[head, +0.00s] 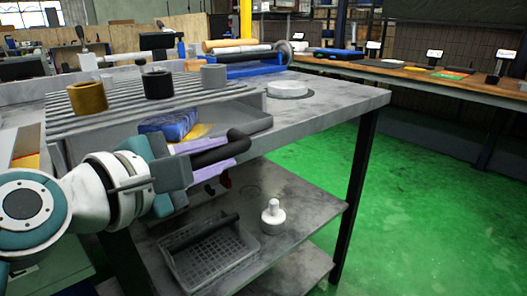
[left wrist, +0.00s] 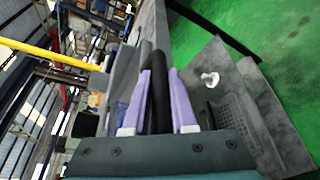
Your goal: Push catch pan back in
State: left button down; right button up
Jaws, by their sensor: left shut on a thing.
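The grey catch pan (head: 258,124) sticks out from under the slatted grey rack (head: 215,93) on the bench. A blue wrapped bundle (head: 170,124) and something yellow (head: 197,131) show inside it. My left gripper (head: 236,152) is at the pan's near side, its purple fingers shut on a black bar-shaped handle (head: 222,149). In the left wrist view the black handle (left wrist: 160,80) lies between the two fingers of the left gripper (left wrist: 159,95). My arm and gripper hide part of the pan's front. My right gripper is not in view.
A brass ring (head: 87,98), a black ring (head: 157,84) and a grey ring (head: 214,77) stand on the rack. A round white disc (head: 288,89) lies on the benchtop. The lower shelf holds a grey basket (head: 210,255) and a white knobbed piece (head: 273,216). Green floor is clear at right.

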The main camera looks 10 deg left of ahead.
pick_arm(q)
jog(key=shift+w+a, duration=0.6)
jog(key=shift+a, duration=0.2)
jog(key=c, duration=0.7)
grip_release()
jog(key=shift+d, duration=0.1)
jog(key=shift+c, duration=0.2)
jog(key=shift+s, duration=0.15)
jog(key=p+v, duration=0.2)
jog(key=v, duration=0.7)
jog(key=shift+s+r, duration=0.15)
jog(key=shift+s, duration=0.2)
